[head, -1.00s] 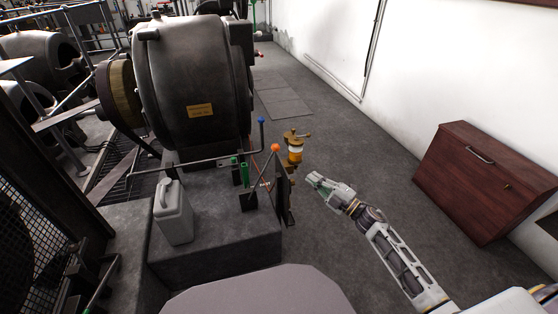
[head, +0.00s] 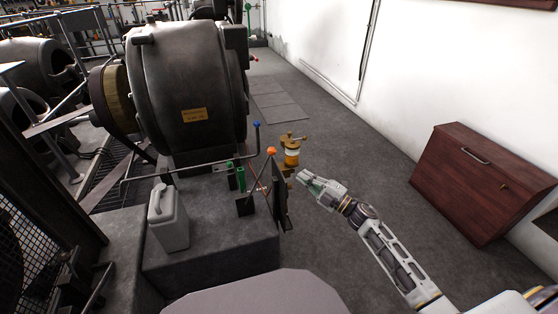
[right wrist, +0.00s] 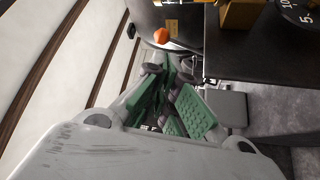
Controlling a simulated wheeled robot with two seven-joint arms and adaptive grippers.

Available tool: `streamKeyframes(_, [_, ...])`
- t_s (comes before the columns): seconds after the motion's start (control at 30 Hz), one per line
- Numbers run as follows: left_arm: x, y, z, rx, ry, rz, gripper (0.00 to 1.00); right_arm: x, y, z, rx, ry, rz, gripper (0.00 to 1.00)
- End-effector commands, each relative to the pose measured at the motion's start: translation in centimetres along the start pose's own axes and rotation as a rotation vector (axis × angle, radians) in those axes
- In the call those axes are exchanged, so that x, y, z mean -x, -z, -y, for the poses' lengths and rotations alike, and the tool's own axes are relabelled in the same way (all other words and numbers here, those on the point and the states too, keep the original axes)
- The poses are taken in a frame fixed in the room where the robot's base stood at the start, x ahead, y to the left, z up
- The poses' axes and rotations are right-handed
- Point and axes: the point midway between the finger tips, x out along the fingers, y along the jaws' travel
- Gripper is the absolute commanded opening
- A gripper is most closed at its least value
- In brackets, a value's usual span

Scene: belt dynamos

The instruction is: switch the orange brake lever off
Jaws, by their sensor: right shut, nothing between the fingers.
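The orange brake lever shows as an orange ball knob (head: 271,151) on a thin rod above the plinth's right edge, beside a dark upright panel. The knob also shows in the right wrist view (right wrist: 161,35), beyond the fingers and near the top. My right gripper (head: 304,175) is to the right of the knob and slightly lower in the picture, apart from it. Its green-padded fingers (right wrist: 168,110) are shut with nothing between them. My left gripper is not in view.
A blue-knobbed lever (head: 257,125) stands left of the orange knob. A brass oiler (head: 291,158) is close to my right gripper. A grey jerrycan (head: 168,218) stands on the plinth (head: 215,262). A wooden cabinet (head: 480,185) is at right; the floor between is free.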

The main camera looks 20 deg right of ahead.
Motion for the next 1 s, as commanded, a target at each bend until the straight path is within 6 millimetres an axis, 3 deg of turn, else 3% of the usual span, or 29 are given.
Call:
streamKeyframes(0.43, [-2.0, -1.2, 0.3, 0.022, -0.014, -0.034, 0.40, -4.2, 0.0, 0.1, 0.000, -0.001, -0.001, 0.00])
streamKeyframes(1.0, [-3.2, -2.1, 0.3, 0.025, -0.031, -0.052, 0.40, -9.2, 0.0, 0.1, 0.001, -0.001, -0.001, 0.00])
